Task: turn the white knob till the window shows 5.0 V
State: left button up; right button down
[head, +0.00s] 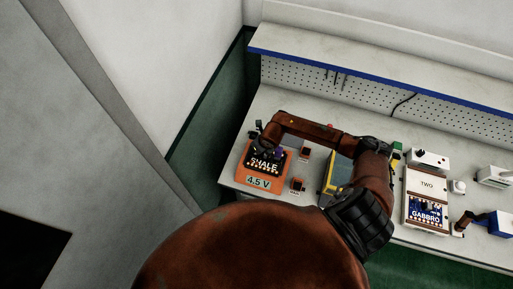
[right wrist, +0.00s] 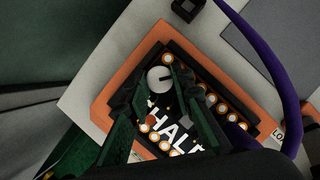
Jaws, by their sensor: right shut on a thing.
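An orange unit (head: 243,168) lettered SHALE sits at the left end of the bench. Its window (head: 258,181) shows 4.5 V. In the right wrist view the unit's orange rim (right wrist: 99,112) surrounds a dark panel with several gold-ringed holes. The white knob (right wrist: 158,79) with a dark mark stands at a corner of that panel. My right gripper (right wrist: 150,84) has its dark green fingers on either side of the knob and is shut on it. In the head view the right gripper (head: 264,148) covers the knob. My left gripper is out of view.
Small orange-and-black blocks (head: 298,185) lie right of the unit. A yellow-edged box (head: 333,180) is partly behind my arm. A white GABBRO unit (head: 411,208) stands farther right. A shelf (head: 390,78) with a blue edge runs above the bench. A purple loop (right wrist: 287,75) arcs beside the gripper.

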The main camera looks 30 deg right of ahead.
jog(key=shift+a+m+h, duration=0.1)
jog(key=shift+m+h, duration=0.2)
jog(key=shift+m, duration=0.6)
jog(key=c, duration=1.7)
grip_release()
jog(key=shift+r, duration=0.25)
jog(key=v, duration=1.1)
jog(key=shift+s+r, duration=0.15)
jog(key=shift+r, duration=0.1)
